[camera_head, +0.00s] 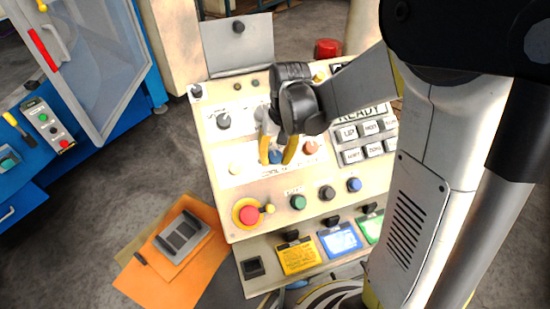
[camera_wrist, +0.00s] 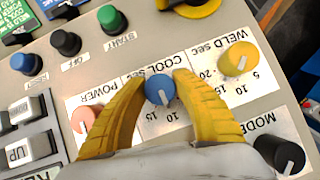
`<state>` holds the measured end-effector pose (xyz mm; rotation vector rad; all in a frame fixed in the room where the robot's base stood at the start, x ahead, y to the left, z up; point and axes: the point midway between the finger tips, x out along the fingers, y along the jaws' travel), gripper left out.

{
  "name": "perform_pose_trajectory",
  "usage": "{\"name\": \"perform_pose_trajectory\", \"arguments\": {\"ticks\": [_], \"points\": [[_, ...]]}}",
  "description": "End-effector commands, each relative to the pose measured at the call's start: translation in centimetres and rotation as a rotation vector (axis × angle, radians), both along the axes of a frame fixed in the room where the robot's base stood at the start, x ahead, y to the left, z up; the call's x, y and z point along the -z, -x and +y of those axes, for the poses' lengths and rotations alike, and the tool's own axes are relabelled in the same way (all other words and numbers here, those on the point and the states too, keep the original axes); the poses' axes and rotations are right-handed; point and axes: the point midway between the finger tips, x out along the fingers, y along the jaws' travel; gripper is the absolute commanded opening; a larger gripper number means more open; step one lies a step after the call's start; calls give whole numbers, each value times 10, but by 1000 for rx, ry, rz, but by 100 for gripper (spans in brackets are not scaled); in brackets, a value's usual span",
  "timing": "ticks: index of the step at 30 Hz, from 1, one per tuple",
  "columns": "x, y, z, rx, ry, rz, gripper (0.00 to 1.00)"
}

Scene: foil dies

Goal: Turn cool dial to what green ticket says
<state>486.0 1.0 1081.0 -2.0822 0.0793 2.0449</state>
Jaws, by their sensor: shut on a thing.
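The blue cool dial (camera_wrist: 160,89) sits under the "COOL sec" label in the wrist view. My gripper (camera_wrist: 158,94) is shut on it, one yellow finger on each side. The dial's white pointer line faces down in the wrist view, near the printed 10, with 15 beside it. In the head view my gripper (camera_head: 277,158) reaches down to the panel, and the blue dial (camera_head: 275,157) shows between its fingers. The green ticket (camera_head: 371,229) hangs on the panel's lower ledge, partly covered by my arm; its writing is too small to read there.
The yellow weld dial (camera_wrist: 239,59) and pink power dial (camera_wrist: 83,119) flank the cool dial closely. The black mode knob (camera_wrist: 281,152) is nearby. A yellow ticket (camera_head: 298,257) and blue ticket (camera_head: 340,240) hang beside the green one. A red emergency button (camera_head: 249,215) is lower left.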

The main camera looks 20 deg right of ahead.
Motion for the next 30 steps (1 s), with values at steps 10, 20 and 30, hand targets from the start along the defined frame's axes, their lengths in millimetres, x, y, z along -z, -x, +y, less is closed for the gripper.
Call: {"name": "perform_pose_trajectory", "arguments": {"ticks": [10,20,30], "points": [[1,0,0,-200,138,4,3],[2,1,-1,-420,293,7,3],[1,0,-2,-564,393,10,3]]}}
